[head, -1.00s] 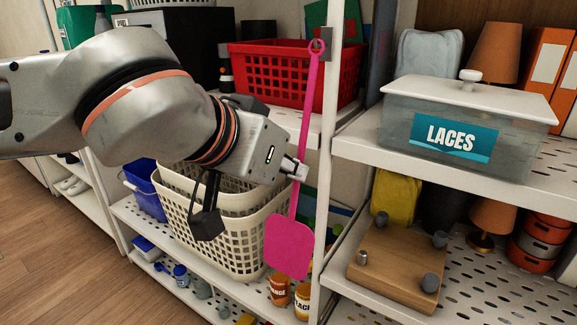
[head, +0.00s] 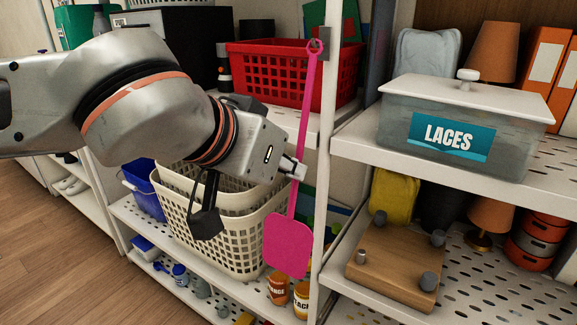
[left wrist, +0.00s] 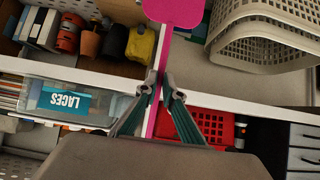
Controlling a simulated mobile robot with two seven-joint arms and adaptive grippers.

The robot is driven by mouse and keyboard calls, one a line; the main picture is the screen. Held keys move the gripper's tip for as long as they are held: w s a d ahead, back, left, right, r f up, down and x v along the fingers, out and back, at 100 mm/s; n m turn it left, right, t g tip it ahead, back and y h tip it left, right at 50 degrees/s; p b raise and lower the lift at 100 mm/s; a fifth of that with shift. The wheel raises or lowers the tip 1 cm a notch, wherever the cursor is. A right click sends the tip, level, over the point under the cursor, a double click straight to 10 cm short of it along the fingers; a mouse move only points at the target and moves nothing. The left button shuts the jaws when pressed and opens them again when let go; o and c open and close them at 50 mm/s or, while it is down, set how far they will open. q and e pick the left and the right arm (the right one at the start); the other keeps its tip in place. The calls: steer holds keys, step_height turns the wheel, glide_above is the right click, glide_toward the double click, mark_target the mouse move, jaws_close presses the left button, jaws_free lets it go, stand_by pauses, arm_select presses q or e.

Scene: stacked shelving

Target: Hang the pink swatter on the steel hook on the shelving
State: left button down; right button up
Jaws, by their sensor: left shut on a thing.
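The pink swatter (head: 291,244) hangs upright, paddle down, in front of the shelving post. Its ring end (head: 315,46) is at the top, at the grey steel hook (head: 325,42) on the post. I cannot tell whether the ring is around the hook or only in front of it. My left gripper (head: 299,171) is shut on the swatter's handle, a little above the paddle. In the left wrist view the fingertips (left wrist: 161,82) close on the pink handle, with the paddle (left wrist: 174,9) beyond them. My right gripper is not in view.
A red basket (head: 255,78) stands on the upper shelf behind the handle. Cream baskets (head: 235,245) stand below my left arm. The LACES box (head: 400,115) sits on the shelf right of the white post (head: 328,170). Small jars (head: 279,289) stand under the paddle.

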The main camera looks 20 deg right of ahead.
arm_select(q)
steer(key=shift+w+d+f, duration=0.1)
steer(key=shift+w+d, duration=0.1)
steer(key=shift+d, duration=0.05)
stand_by(0.4)
stand_by(1.3)
stand_by(0.4)
steer(key=c, duration=2.1)
jaws_free()
steer(key=v, duration=1.2)
